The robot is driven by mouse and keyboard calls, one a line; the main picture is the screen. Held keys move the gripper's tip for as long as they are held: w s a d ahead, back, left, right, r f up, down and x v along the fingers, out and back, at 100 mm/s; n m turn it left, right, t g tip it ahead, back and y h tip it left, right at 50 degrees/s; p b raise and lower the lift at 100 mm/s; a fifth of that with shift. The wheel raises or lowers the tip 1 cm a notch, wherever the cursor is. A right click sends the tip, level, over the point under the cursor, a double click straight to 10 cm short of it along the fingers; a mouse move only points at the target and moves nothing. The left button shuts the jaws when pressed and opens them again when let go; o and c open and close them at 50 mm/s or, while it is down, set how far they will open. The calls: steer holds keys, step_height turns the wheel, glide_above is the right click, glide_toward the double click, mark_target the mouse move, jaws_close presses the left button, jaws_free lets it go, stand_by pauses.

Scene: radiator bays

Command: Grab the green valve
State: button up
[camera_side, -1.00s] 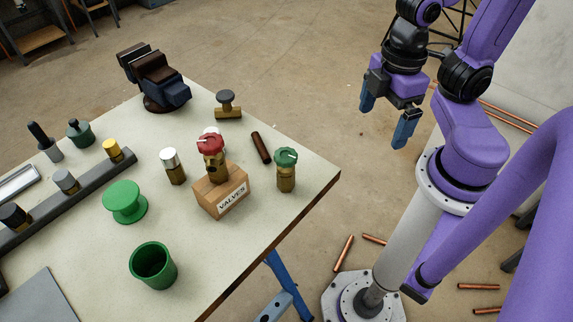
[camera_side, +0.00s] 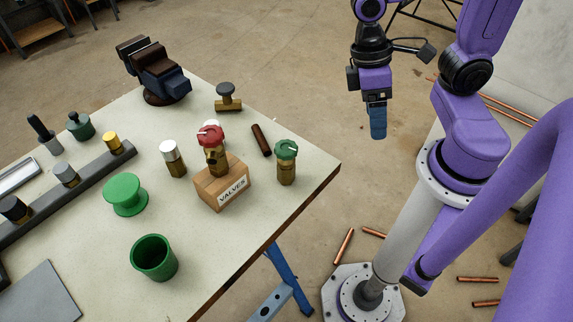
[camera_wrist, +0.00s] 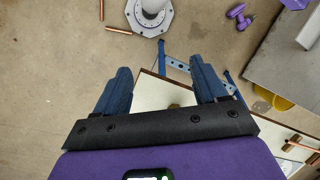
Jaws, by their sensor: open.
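The green valve (camera_side: 286,165), a brass body with a green cap, stands upright on the table near its right corner. My gripper (camera_side: 377,122) is in the air to the right of the table, apart from the valve. In the wrist view my gripper (camera_wrist: 160,85) shows its two blue fingers wide apart with nothing between them. A small part of a brass-coloured item shows at the table edge there, but I cannot tell which item it is.

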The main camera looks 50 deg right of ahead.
steer(key=w+d+f+m+y, duration=0.2)
steer(key=w+f+m+y, duration=0.2)
steer(key=w+m+y, duration=0.55)
steer(key=w+d+f+m+y, duration=0.2)
steer(key=w+f+m+y, duration=0.3)
steer(key=m, duration=0.8)
steer(key=h, duration=0.1)
glide_toward(286, 165)
steer(key=a+f, duration=0.1)
steer(key=f, duration=0.2)
steer(key=a+f, duration=0.1)
steer(key=shift+a+f, duration=0.25)
steer(key=shift+a, duration=0.1)
steer(key=shift+x, duration=2.6)
steer(key=shift+w+r, duration=0.1)
jaws_close()
